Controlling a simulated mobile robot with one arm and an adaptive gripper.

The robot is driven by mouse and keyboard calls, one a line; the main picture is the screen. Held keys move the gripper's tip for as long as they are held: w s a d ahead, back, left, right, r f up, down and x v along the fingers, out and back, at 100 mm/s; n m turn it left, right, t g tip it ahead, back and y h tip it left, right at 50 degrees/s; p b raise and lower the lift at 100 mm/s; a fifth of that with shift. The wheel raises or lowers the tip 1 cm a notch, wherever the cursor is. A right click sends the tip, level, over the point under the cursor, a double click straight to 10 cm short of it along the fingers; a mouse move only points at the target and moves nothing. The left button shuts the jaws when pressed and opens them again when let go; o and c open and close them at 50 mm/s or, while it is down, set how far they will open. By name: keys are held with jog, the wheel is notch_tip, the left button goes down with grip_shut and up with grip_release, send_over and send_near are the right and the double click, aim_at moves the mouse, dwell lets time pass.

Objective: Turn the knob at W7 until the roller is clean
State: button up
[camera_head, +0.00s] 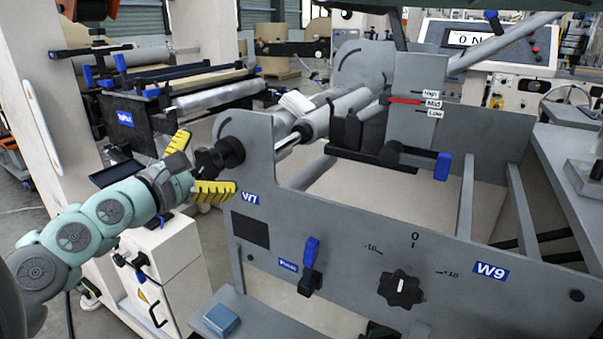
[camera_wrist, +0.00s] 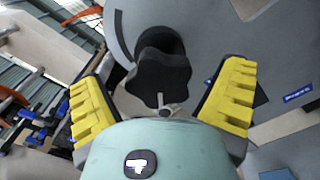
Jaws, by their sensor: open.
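The black lobed knob (camera_head: 213,159) sticks out from the grey side panel, left of a blue W7 label (camera_head: 250,197). In the wrist view the knob (camera_wrist: 160,75) is at the upper middle, between my fingers. My gripper (camera_head: 196,168) is open, its two yellow ribbed fingers apart on either side of the knob. The wrist view shows the gripper (camera_wrist: 163,103) with gaps between fingers and knob; I see no contact. The grey roller (camera_head: 336,113) lies behind the panel, in line with the knob. I cannot tell its surface state.
A dial (camera_head: 401,289) marked -10, 0 and +10 sits lower right, near the W9 label (camera_head: 490,271). A blue lever (camera_head: 311,262) and a blue-tipped black handle (camera_head: 442,167) project nearby. A blue block (camera_head: 221,320) lies on the grey ledge below.

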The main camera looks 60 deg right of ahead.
jog(key=a+b, duration=0.2)
jog(key=a, duration=0.4)
jog(key=shift+s+f, duration=0.1)
jog(key=shift+s+a, duration=0.15)
jog(key=shift+a, duration=0.25)
